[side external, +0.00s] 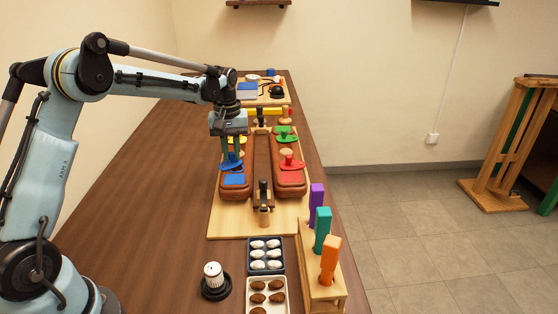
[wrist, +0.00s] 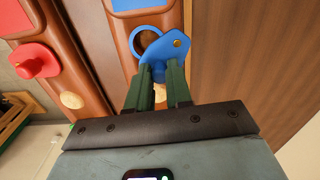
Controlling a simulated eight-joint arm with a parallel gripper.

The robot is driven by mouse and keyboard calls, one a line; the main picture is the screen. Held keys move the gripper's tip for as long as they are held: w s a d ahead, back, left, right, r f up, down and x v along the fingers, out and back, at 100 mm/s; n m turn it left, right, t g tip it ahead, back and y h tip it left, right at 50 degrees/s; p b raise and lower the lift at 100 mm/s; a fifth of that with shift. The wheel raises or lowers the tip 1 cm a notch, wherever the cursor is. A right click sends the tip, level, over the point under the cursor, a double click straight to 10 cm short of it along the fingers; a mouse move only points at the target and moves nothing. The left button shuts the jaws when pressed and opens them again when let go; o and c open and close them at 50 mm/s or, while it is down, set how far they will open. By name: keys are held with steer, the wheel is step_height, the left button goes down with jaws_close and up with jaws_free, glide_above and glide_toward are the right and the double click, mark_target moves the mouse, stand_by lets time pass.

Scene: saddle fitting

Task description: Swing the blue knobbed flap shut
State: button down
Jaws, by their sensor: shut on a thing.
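The blue flap (wrist: 178,42) shows in the wrist view, turned aside so that it covers only part of the blue-rimmed round opening (wrist: 133,42). Something brown shows inside the opening. My gripper (wrist: 158,88) is shut on the flap's blue knob (wrist: 158,72), with a dark green finger on each side. In the side view, my gripper (side external: 231,150) points down over the left brown pannier, and the blue flap (side external: 231,162) shows at its fingertips. The opening is hidden there.
The red flap (side external: 291,163) and green flap (side external: 286,134) are on the right pannier. Trays (side external: 266,254), a dark-based knob (side external: 214,278) and a rack of coloured handles (side external: 323,270) stand nearer. The table's left side is clear.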

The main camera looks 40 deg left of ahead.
steer(key=m, duration=0.2)
steer(key=d+m, duration=0.1)
steer(key=m, duration=0.1)
steer(key=shift+s+d+m, duration=0.1)
steer(key=shift+d+m, duration=0.1)
steer(key=shift+m, duration=0.1)
steer(key=shift+s+d+m, duration=0.1)
steer(key=shift+d+m, duration=0.1)
steer(key=shift+m, duration=0.65)
steer(key=shift+s+d+m, duration=0.15)
steer(key=shift+d+m, duration=0.05)
steer(key=shift+m, duration=0.7)
steer(key=shift+s+d+m, duration=0.1)
steer(key=shift+d+m, duration=0.1)
steer(key=shift+m, duration=0.65)
steer(key=c, duration=1)
jaws_free()
steer(key=shift+c, duration=0.2)
step_height(320, 180, up, 12)
steer(key=shift+s+r, duration=0.1)
